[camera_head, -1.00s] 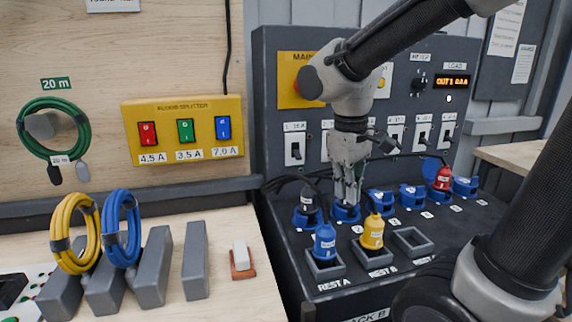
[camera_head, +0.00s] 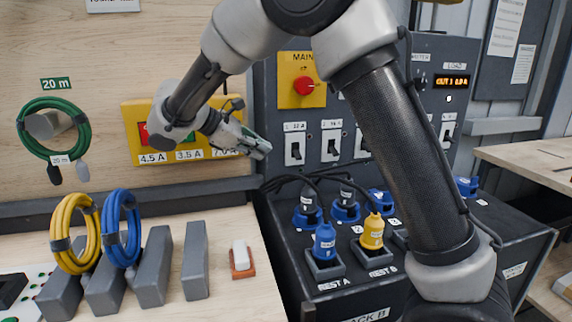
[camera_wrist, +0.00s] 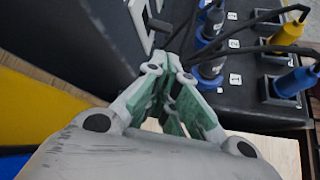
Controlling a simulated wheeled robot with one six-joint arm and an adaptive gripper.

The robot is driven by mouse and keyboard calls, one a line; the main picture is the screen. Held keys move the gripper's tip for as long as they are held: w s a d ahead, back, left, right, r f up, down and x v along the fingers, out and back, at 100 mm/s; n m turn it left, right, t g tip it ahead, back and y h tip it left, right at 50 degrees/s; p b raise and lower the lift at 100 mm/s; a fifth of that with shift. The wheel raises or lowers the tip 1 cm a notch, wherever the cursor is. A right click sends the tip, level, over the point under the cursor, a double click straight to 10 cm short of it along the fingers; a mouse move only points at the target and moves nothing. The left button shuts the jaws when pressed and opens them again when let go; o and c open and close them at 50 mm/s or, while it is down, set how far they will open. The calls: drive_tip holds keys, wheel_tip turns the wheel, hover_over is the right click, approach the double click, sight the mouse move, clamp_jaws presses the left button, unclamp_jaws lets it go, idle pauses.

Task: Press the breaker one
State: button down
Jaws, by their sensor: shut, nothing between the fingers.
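Breaker one (camera_head: 294,149) is the leftmost white-plated switch with a black rocker in the row on the dark panel. My gripper (camera_head: 264,149) is just left of it in the head view, its green-padded fingers pointing right toward the panel. The gripper is shut and empty. In the wrist view the closed fingers (camera_wrist: 172,98) show, with part of a white switch plate (camera_wrist: 141,22) beyond them at the top. I cannot tell whether the fingertips touch the breaker.
More breakers (camera_head: 331,146) continue to the right, partly hidden by my arm. A red main knob (camera_head: 303,86) sits above. Below, black plugs stand in blue sockets (camera_head: 346,214), with blue (camera_head: 324,241) and yellow (camera_head: 373,231) plugs in rests. A yellow splitter box (camera_head: 133,126) lies behind my wrist.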

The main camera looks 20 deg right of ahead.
drive_tip(key=shift+d, duration=0.1)
drive_tip(key=x, duration=1)
drive_tip(key=shift+s+r, duration=0.35)
idle(0.9)
drive_tip(key=shift+s+r+n+g, duration=0.15)
drive_tip(key=shift+r+n+g, duration=0.1)
drive_tip(key=shift+n+g, duration=0.25)
drive_tip(key=shift+r, duration=0.2)
drive_tip(key=shift+r, duration=0.8)
drive_tip(key=v, duration=1.1)
drive_tip(key=shift+a, duration=0.5)
